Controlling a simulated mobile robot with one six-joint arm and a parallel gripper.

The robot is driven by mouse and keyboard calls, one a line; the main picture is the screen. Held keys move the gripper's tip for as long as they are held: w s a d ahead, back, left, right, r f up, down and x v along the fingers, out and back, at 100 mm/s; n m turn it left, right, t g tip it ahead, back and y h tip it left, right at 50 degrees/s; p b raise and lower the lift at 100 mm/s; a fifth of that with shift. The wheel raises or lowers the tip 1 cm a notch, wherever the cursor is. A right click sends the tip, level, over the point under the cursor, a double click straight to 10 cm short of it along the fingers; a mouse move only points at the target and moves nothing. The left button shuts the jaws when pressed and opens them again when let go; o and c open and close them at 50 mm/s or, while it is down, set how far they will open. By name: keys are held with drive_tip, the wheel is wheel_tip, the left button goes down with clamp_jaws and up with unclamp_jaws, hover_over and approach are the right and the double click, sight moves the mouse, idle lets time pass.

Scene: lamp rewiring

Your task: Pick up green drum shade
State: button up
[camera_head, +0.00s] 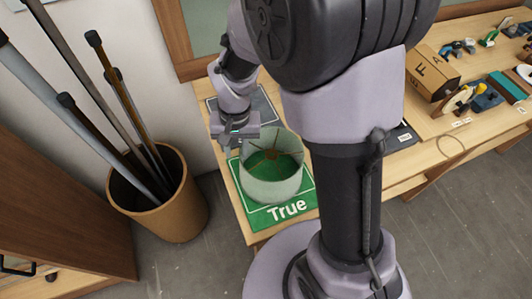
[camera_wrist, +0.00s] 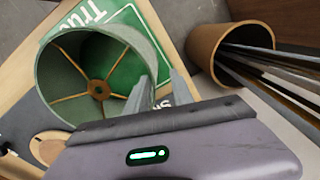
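The green drum shade (camera_head: 272,180) stands on the green mat marked "True" (camera_head: 290,211), its open top showing a spoked ring inside. In the wrist view the shade (camera_wrist: 62,88) is seen from above, with the mat (camera_wrist: 128,68) beneath and beside it. My gripper (camera_head: 238,146) is at the shade's upper left rim. In the wrist view my gripper (camera_wrist: 160,92) is open, with one finger appearing inside the rim and the other outside. Whether either finger touches the wall cannot be told.
A brown bin (camera_head: 172,208) with several long rods leaning up stands left of the table. A dark grey mat (camera_head: 262,103) lies behind the shade. A cardboard box (camera_head: 430,72) and small tools occupy the table at right. My arm hides the table's middle.

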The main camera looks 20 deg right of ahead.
drive_tip(key=shift+s+d+f+b, duration=0.2)
drive_tip(key=shift+s+f+b, duration=0.15)
drive_tip(key=shift+f, duration=0.25)
drive_tip(key=shift+s+d+f+b, duration=0.2)
drive_tip(key=shift+s+f, duration=0.2)
drive_tip(key=shift+f, duration=0.2)
wheel_tip(320, 180, down, 3)
drive_tip(key=shift+w+a+f+b, duration=0.1)
drive_tip(key=shift+b, duration=0.45)
clamp_jaws()
